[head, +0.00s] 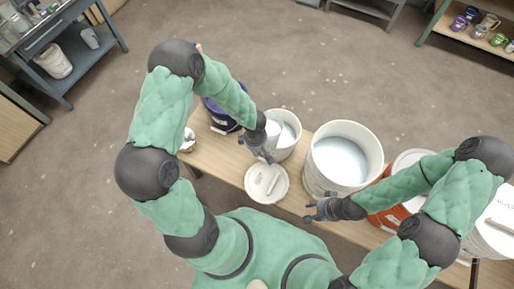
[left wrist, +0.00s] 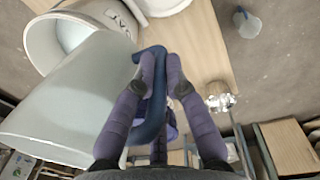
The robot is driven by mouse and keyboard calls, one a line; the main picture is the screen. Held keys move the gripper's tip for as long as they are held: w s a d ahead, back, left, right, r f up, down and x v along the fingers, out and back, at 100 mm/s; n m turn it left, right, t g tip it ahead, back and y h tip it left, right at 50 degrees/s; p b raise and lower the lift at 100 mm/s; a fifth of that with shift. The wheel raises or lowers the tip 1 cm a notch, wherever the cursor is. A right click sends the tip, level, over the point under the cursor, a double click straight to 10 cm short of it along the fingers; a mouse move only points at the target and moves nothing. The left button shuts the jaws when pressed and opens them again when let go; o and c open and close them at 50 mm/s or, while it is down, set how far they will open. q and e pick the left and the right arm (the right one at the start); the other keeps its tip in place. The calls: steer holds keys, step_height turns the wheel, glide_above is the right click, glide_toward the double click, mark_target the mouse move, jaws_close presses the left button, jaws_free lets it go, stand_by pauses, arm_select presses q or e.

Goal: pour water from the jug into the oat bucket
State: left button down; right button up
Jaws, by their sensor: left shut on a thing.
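My left gripper (left wrist: 160,80) is shut on the dark blue handle (left wrist: 152,95) of the jug. The pale jug body (left wrist: 75,95) fills the left of the left wrist view. The jug looks tilted; I see no clear water stream. My right gripper (head: 308,212) is open and empty, in front of the large white bucket (head: 320,183).
A white lid (head: 253,190) with a pale bar on it lies near the table's front edge. A purple bucket (head: 215,117) stands left, an orange one (head: 383,222) right. A shiny metal item (head: 188,142) sits at the left end. Shelves stand farther off.

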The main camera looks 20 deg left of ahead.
arm_select(q)
steer(key=r+g+p, duration=0.1)
steer(key=g+p, duration=0.1)
steer(key=p, duration=0.3)
steer(key=r+g+p, duration=0.1)
steer(key=g+p, duration=0.1)
steer(key=p, duration=0.2)
steer(key=r+g+p, duration=0.1)
steer(key=g+p, duration=0.1)
steer(key=p, duration=0.3)
steer(key=shift+s+r+y+p, duration=0.1)
steer(key=shift+s+y+p, duration=0.15)
steer(key=shift+y+p, duration=0.1)
steer(key=shift+f+g+b, duration=0.4)
steer(key=shift+f+b, duration=0.4)
steer(key=shift+f, duration=0.1)
steer(key=shift+w+r, duration=0.15)
steer(key=shift+r, duration=0.1)
steer(key=shift+w+r+g, duration=0.15)
steer(key=shift+r+g, duration=0.15)
steer(key=shift+g, duration=0.3)
stand_by(0.4)
